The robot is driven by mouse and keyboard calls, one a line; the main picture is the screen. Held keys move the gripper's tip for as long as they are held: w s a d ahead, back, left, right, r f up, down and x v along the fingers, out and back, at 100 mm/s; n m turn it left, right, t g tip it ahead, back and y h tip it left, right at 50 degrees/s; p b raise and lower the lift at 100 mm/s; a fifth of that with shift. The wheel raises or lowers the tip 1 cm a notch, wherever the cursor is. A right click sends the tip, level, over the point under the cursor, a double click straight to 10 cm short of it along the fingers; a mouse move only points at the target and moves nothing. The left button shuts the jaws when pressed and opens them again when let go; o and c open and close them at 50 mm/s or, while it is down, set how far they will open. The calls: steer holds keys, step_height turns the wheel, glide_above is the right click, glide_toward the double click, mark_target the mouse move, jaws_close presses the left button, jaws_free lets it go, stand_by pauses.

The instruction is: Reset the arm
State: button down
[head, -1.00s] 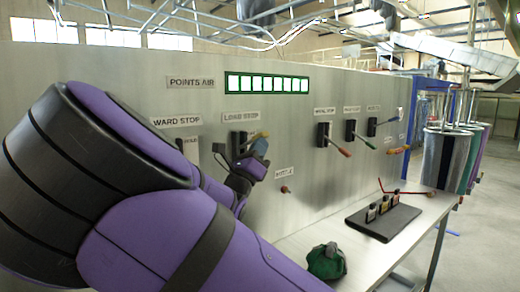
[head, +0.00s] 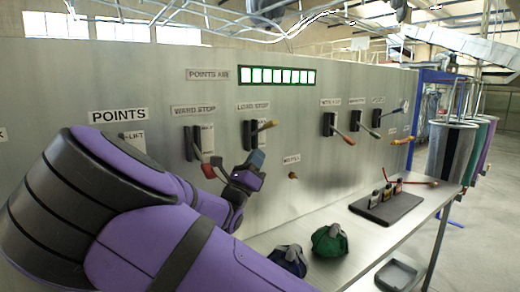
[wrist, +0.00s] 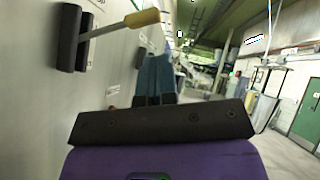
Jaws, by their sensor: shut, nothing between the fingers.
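My gripper (head: 256,160) is in front of the grey panel, just below the yellow-handled lever (head: 265,126) under the "LOAD STOP" label. Its blue-grey fingers are together and hold nothing. In the wrist view the closed fingers (wrist: 154,78) point away from the camera, and the yellow lever handle (wrist: 142,18) is at the upper left, apart from them. My purple arm covers the lower left of the head view and hides part of the panel.
A red-handled lever (head: 208,170) is close left of my gripper. More levers (head: 345,138) are on the right. Hanging cylinders (head: 452,150) are beyond.

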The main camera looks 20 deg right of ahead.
steer(key=shift+s+a+f, duration=0.2)
steer(key=shift+a+f, duration=0.05)
steer(key=shift+f, duration=0.05)
steer(key=s+d+f+m+g+y, duration=0.25)
steer(key=s+d+m+g, duration=0.25)
steer(key=d+m+g, duration=0.3)
steer(key=s+d+f+m+g+y, duration=0.2)
steer(key=s+d+f+m+g, duration=0.25)
steer(key=d+g, duration=0.4)
steer(key=s+d+m+y, duration=0.3)
steer(key=s+m+y, duration=0.5)
steer(key=s, duration=0.2)
steer(key=s+a+r+m+t+y, duration=0.3)
steer(key=s+a+r+m+y, duration=0.1)
steer(key=s, duration=0.4)
steer(key=s+a+r+m+t+y, duration=0.3)
steer(key=s+a+m, duration=0.3)
steer(key=s, duration=0.2)
steer(key=shift+s+r+y, duration=0.35)
steer(key=shift+r+y, duration=0.4)
steer(key=shift+m, duration=0.25)
